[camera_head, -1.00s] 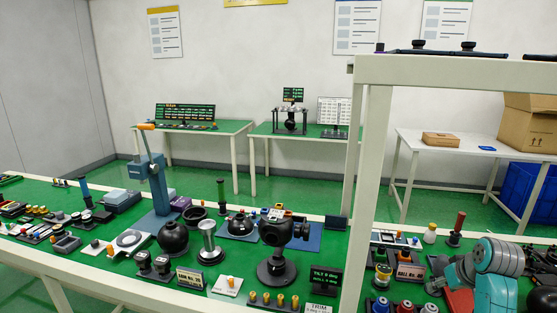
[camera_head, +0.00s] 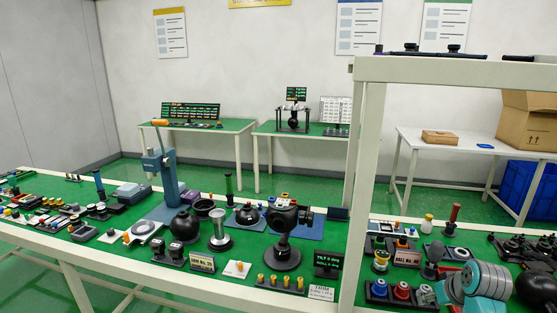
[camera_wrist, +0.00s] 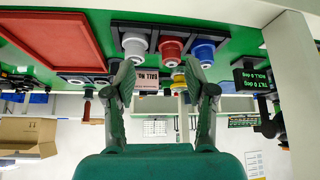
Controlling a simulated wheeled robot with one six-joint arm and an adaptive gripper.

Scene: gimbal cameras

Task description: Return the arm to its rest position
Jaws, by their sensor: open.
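My gripper (camera_wrist: 160,82) shows in the wrist view with its two dark fingers spread apart and nothing between them. That view is upside down. Behind the fingers are a rack with white, red (camera_wrist: 171,48) and blue cups and a small label plate (camera_wrist: 146,80). My teal and grey arm (camera_head: 478,282) shows at the lower right in the head view, low over the right part of the green bench (camera_head: 330,228). My fingers cannot be clearly made out there.
A white frame post (camera_head: 364,150) and its shelf (camera_head: 450,70) stand beside and above my arm. A red tray (camera_wrist: 60,45) lies near my gripper in the wrist view. A blue lever press (camera_head: 163,180) and a black ball-head stand (camera_head: 284,235) crowd the bench to the left.

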